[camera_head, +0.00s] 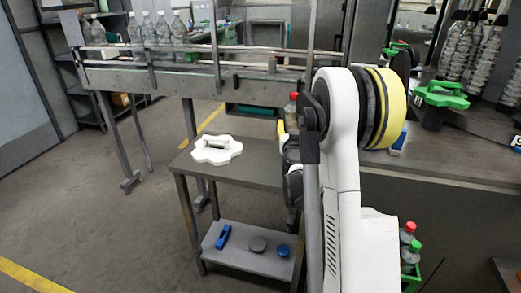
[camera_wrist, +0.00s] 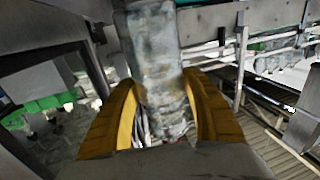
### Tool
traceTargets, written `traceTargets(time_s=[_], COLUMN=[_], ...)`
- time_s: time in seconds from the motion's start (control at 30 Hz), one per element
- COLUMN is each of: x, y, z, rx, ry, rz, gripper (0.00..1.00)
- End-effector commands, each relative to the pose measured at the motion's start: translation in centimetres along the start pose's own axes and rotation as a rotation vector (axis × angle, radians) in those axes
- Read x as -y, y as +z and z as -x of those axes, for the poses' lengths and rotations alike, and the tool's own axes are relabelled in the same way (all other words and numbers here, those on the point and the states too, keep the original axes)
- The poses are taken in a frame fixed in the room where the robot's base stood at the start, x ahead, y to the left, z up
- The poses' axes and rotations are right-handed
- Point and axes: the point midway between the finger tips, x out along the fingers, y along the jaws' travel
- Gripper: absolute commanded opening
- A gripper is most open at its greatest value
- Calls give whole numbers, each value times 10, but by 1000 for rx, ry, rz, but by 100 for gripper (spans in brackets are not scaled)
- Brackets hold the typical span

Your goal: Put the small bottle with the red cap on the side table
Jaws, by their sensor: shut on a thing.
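My gripper (camera_wrist: 160,84) is shut on a clear bottle (camera_wrist: 155,45), with a yellow finger on each side of it in the wrist view. The bottle's cap is out of that view. In the head view a red cap (camera_head: 293,97) shows above my gripper (camera_head: 282,132), just left of my arm, which hides much of the bottle. The side table (camera_head: 255,172) is a grey two-level stand. The held bottle appears above the right back part of its top in the picture; the exact height and gap cannot be told.
A white lobed piece with a handle (camera_head: 216,149) lies on the table top's left back part. The top's front is clear. The lower shelf holds a blue item (camera_head: 223,236) and round pieces. A conveyor (camera_head: 180,82) with bottles runs behind. A green crate (camera_head: 411,277) holds capped bottles.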

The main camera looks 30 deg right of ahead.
Motion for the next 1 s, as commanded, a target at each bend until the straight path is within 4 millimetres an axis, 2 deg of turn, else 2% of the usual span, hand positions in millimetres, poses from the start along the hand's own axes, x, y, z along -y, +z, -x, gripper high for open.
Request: traceTargets(time_s=[0.3, 0.47, 0.6, 0.7, 1.0], x=[0, 0, 0, 0, 0], y=[57, 71, 93, 99, 99], z=[0, 0, -1, 0, 0], rx=[-1, -1, -1, -1, -1], ry=[0, 0, 0, 0, 1], rz=[0, 0, 0, 0, 0], gripper=[15, 15, 15, 15, 15])
